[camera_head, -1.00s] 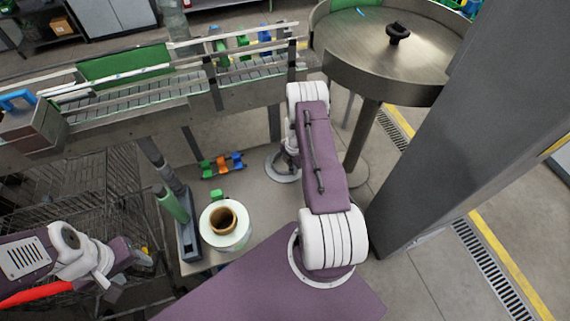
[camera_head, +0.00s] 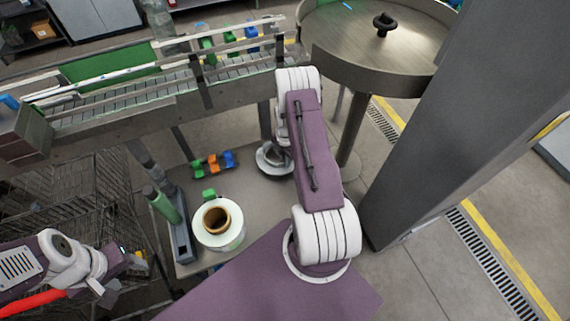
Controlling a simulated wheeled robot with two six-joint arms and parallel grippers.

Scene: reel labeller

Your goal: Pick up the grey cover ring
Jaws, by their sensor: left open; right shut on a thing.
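The grey cover ring (camera_head: 263,165) shows as a flat, round grey disc at the middle of the table. Its right side is hidden behind my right arm. My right gripper (camera_head: 276,154) is at the ring and shut on it, though the arm covers most of the fingers. I cannot tell clearly whether the ring is clear of the table top. My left gripper (camera_head: 120,274) is open at the lower left, away from the ring and beside the table's left edge; its fingers are small and partly hidden.
Coloured clips (camera_head: 213,163) lie behind. A conveyor (camera_head: 120,104) runs along the back; a round turntable (camera_head: 345,45) and a grey column (camera_head: 450,110) stand right.

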